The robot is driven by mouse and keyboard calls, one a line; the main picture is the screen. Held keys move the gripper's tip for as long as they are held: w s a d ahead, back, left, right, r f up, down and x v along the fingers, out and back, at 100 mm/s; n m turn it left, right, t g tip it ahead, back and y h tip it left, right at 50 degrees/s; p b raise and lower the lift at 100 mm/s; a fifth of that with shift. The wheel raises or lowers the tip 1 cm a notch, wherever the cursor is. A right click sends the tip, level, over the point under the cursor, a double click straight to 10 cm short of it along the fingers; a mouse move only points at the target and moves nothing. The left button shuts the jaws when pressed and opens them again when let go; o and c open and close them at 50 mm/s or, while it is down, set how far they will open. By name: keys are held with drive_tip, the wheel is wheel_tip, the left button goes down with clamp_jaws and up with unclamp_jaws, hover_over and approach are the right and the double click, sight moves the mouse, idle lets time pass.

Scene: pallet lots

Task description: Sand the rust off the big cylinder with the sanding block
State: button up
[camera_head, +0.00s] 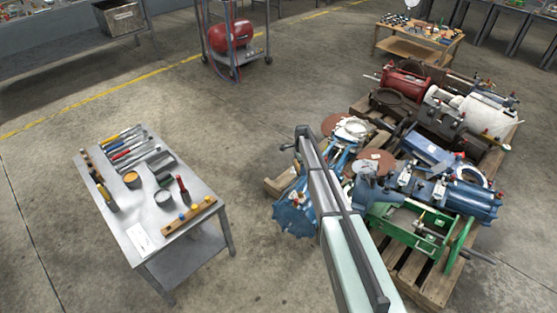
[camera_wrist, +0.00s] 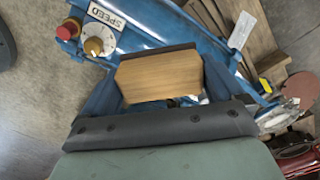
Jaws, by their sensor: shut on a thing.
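My gripper (camera_wrist: 160,97) is shut on a wooden block, which looks like the sanding block (camera_wrist: 160,78), in the wrist view. Its underside is hidden. A blue machine body lies behind the block; I cannot tell whether they touch. In the head view my arm hides the gripper and block. Large cylinders lie on the crowded pallet: a white one (camera_head: 482,111) at the back right, a blue one (camera_head: 471,199) at the front right and a red one (camera_head: 406,84) at the back. I cannot tell which is the big cylinder, and no rust is clear on them.
The wooden pallet (camera_head: 437,285) holds tightly packed machinery, with a green frame (camera_head: 414,228) in front. In the wrist view a red button (camera_wrist: 65,32) and a SPEED knob (camera_wrist: 94,46) sit beside the block. A metal tool table (camera_head: 180,235) stands left, with open floor between.

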drive_tip(key=d+f+n, duration=0.4)
drive_tip(key=d+n, duration=0.2)
drive_tip(key=shift+d, duration=0.35)
